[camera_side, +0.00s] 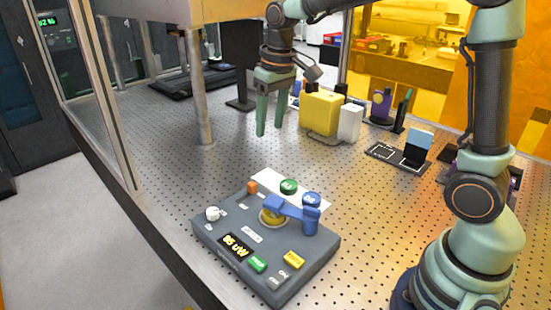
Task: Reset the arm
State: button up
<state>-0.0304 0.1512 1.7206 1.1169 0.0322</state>
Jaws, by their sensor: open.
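My gripper (270,117) hangs from my arm with its two green fingers pointing down. It is open and empty, in the air over the perforated metal table (370,195). It is behind the grey control box (245,235) in this view and apart from it.
A yellow block (321,112) and a white block (350,122) stand right of my gripper. A dark stand with a light blue plate (419,140) is farther right. A metal post (198,90) stands left. Table between box and blocks is mostly clear.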

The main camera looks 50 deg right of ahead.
jog(key=s+d+r+t, duration=0.1)
jog(key=s+t, duration=0.2)
jog(key=s, duration=1.1)
jog(key=shift+s+d+t, duration=0.15)
jog(key=shift+s+t, duration=0.15)
jog(key=shift+t, duration=0.1)
jog(key=shift+r, duration=0.15)
dwell(0.9)
